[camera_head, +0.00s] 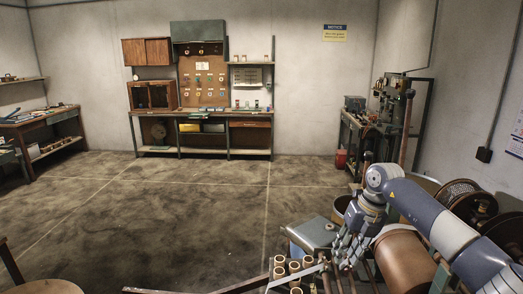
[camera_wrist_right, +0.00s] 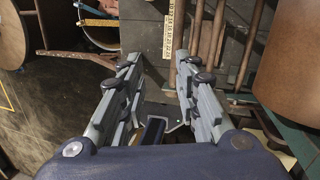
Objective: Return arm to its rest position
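My right arm (camera_head: 432,222) comes in from the lower right of the head view, reaching over a large copper-brown cylinder (camera_head: 402,262). My right gripper (camera_head: 345,262) points down beside the cylinder's left end. In the right wrist view the gripper (camera_wrist_right: 158,68) has its two fingers spread apart, with nothing between the tips. My left arm and left gripper do not show in the head view.
Several short copper-coloured tubes (camera_head: 281,272) stand left of the gripper, beside a grey-topped box (camera_head: 313,233). Dark reels (camera_head: 462,198) stand at the right wall. A workbench (camera_head: 200,112) lines the back wall. The middle floor (camera_head: 190,205) is clear.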

